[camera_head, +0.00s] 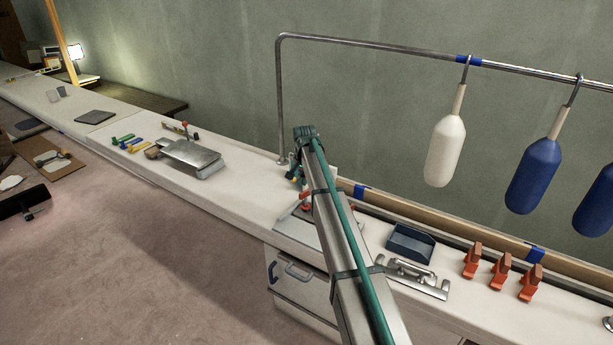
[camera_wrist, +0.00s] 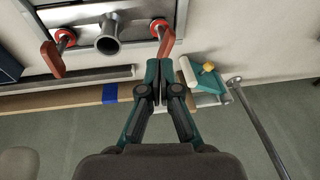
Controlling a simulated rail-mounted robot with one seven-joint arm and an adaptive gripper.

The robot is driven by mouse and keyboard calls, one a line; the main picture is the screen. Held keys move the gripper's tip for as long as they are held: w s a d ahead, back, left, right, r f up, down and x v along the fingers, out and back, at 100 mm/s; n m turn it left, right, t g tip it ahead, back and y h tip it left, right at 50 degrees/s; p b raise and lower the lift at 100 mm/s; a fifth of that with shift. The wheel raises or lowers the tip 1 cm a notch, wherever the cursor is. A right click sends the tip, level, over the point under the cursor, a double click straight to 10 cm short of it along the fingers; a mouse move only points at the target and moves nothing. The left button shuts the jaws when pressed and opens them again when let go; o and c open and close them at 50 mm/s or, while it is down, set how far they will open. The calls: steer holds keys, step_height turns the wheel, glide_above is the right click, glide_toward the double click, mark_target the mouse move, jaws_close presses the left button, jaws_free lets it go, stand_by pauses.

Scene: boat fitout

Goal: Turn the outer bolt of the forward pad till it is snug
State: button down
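In the wrist view, a steel pad (camera_wrist: 84,32) with an upright round tube (camera_wrist: 107,42) lies at the top. Two orange levers with round red hubs flank the tube, a left one (camera_wrist: 50,58) and a right one (camera_wrist: 166,40). I cannot tell which marks the outer bolt; no bolt head shows clearly. My gripper (camera_wrist: 159,65) has its fingers almost together, with only a narrow gap. Its tips are at the free end of the right lever; contact is not clear. In the head view, my arm partly hides the pad (camera_head: 287,221) and my gripper (camera_head: 297,176).
A teal block with a yellow knob (camera_wrist: 208,75) stands right of my fingers. A metal rail post (camera_wrist: 258,125) rises beyond it. In the head view, a dark blue tray (camera_head: 410,243), a steel bracket (camera_head: 412,278) and several orange clamps (camera_head: 500,270) lie to the right.

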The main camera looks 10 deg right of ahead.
steer(key=b+x, duration=0.4)
steer(key=x, duration=0.5)
steer(key=shift+d+f, duration=0.15)
steer(key=shift+f, duration=0.25)
steer(key=shift+w, duration=0.9)
stand_by(0.5)
steer(key=shift+s, duration=0.15)
steer(key=p, duration=0.2)
glide_toward(303, 196)
steer(key=shift+s+f, duration=0.45)
steer(key=shift+s, duration=0.4)
